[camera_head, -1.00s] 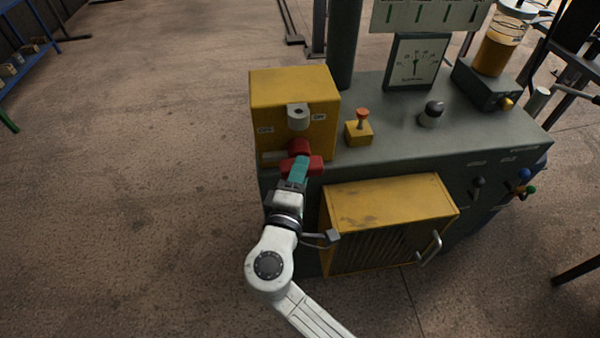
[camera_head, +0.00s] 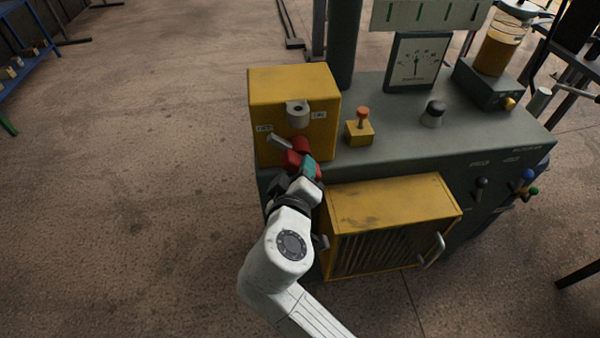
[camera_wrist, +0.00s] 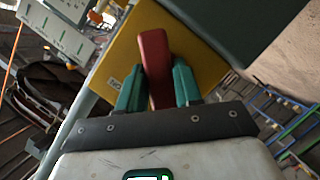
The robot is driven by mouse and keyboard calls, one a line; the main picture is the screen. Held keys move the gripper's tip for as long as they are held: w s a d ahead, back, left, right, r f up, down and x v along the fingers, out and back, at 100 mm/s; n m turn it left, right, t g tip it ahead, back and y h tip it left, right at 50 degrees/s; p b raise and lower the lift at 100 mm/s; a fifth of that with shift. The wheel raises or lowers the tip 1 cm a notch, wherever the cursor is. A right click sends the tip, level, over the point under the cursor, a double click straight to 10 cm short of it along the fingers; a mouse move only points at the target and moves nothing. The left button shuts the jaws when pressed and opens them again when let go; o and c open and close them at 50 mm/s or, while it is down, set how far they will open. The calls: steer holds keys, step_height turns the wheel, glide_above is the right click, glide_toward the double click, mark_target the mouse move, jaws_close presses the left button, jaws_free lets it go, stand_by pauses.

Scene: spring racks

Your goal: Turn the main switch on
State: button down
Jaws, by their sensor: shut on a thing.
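The main switch box is a yellow housing (camera_head: 292,88) at the left end of the dark green machine. A red switch handle (camera_head: 300,146) sticks out of its front, below a grey round fitting (camera_head: 297,112). A light grey pointer (camera_head: 279,141) slants up and left from the handle, towards the left label (camera_head: 264,128). My gripper (camera_head: 310,167) is at the handle. In the wrist view its teal fingers (camera_wrist: 157,88) stand on either side of the red handle (camera_wrist: 155,60), shut on it. My wrist hides part of the lower handle in the head view.
A yellow vented box (camera_head: 395,205) with a metal handle (camera_head: 432,250) juts out right beside my wrist. An orange-topped button (camera_head: 362,113), a black knob (camera_head: 433,112) and a dial gauge (camera_head: 416,62) stand on the machine top.

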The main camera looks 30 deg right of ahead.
steer(key=m+y, duration=0.2)
steer(key=m, duration=0.1)
steer(key=m+y+b, duration=0.1)
steer(key=m+y, duration=0.1)
steer(key=m, duration=0.1)
steer(key=shift+s+d+t, duration=0.1)
steer(key=shift+d+t, duration=0.1)
steer(key=shift+t, duration=0.1)
steer(key=shift+m, duration=0.4)
stand_by(0.4)
steer(key=c, duration=0.8)
jaws_free()
steer(key=shift+c, duration=0.2)
steer(key=shift+r, duration=0.1)
steer(key=v, duration=1)
steer(key=shift+s, duration=0.4)
steer(key=shift+r, duration=0.15)
